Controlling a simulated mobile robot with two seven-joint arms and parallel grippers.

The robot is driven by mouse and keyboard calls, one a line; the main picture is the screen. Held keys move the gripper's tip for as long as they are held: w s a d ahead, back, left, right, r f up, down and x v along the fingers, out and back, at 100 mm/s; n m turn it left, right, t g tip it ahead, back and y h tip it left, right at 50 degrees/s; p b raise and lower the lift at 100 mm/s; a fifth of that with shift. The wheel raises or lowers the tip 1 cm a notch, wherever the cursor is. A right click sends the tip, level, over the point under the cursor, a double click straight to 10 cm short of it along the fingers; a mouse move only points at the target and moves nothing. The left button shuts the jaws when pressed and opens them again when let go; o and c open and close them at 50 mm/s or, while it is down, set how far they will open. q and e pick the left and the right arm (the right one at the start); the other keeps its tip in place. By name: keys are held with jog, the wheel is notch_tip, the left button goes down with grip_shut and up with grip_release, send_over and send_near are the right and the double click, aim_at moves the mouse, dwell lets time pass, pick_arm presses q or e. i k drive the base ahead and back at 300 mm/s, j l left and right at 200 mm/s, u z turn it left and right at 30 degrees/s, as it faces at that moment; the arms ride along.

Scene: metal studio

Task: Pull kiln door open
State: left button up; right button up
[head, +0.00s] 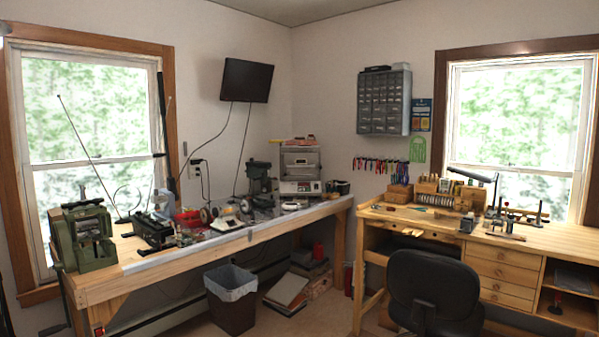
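The kiln (300,168) is a small grey and white box-shaped unit at the far end of the left workbench, near the room's corner. Its front faces me, and its door (300,160) looks closed, though it is small at this distance. Some items lie on top of the kiln. Neither of my grippers shows in the head view.
The left workbench (105,288) is crowded with tools, including a green rolling mill (84,238). A waste bin (231,300) and stacked boxes (288,290) stand below it. A black chair (433,290) stands before the right desk (545,236). Some floor between them is clear.

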aim_at(290, 159)
jog(key=i+z, duration=0.1)
jog(key=i, duration=0.95)
jog(key=i+j, duration=0.15)
jog(key=i, duration=0.85)
jog(key=i+z, duration=0.3)
jog(key=i, duration=1.1)
jog(key=i+l+u, duration=0.2)
jog(key=i+u, duration=0.15)
jog(key=i, duration=0.15)
jog(key=i+l+u, duration=0.35)
jog(key=i, duration=0.15)
